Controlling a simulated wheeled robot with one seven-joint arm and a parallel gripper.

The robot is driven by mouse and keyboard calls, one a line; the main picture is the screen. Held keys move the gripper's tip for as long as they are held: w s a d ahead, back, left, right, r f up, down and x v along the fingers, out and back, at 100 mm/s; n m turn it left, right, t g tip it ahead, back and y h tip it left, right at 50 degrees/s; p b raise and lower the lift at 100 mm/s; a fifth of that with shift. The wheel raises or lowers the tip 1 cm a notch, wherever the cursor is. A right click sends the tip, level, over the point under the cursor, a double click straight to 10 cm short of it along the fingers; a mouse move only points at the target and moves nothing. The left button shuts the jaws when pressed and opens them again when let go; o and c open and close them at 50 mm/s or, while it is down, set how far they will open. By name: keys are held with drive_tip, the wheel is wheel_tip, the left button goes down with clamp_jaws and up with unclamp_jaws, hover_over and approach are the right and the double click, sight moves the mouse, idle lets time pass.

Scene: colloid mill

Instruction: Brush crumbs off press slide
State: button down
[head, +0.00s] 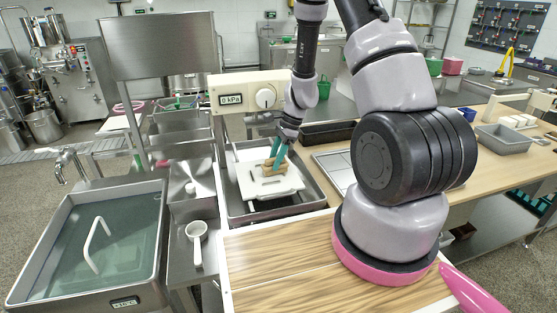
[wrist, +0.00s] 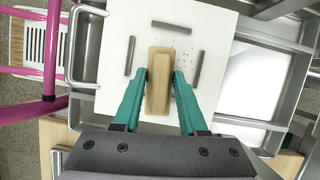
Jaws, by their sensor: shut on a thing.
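A tan wooden brush (wrist: 159,88) is between the teal fingers of my gripper (wrist: 160,76) in the wrist view. In the head view my gripper (head: 279,152) comes down from above, shut on the brush (head: 274,167). The brush is over the white press slide (head: 284,187); I cannot tell whether it touches. The slide (wrist: 220,30) carries three dark grey bars around the brush. Small dark crumbs dot the slide to the right of the brush, mostly between it and the right bar (wrist: 183,70). The underside of the brush is hidden.
The slide is in a grey metal tray (head: 318,197). A panel with a 0 kPa display (head: 240,92) stands behind it. A sink of water (head: 110,240) and a white ladle (head: 197,240) are to the left. A wooden worktop (head: 290,270) is in front.

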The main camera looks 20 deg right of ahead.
hover_over(254, 175)
drive_tip(key=s, duration=0.1)
drive_tip(key=shift+s+f, duration=0.2)
drive_tip(key=shift+w+r, duration=0.1)
drive_tip(key=shift+w, duration=0.5)
drive_tip(key=shift+d+f, duration=0.15)
drive_tip(key=shift+d, duration=2)
drive_tip(key=shift+d+f, duration=0.15)
drive_tip(key=shift+d, duration=1.95)
drive_tip(key=shift+r, duration=3.05)
drive_tip(key=shift+r, duration=0.1)
wheel_tip(254, 175, up, 3)
drive_tip(key=shift+f, duration=0.1)
drive_tip(key=shift+w+a, duration=0.1)
drive_tip(key=shift+a, duration=0.05)
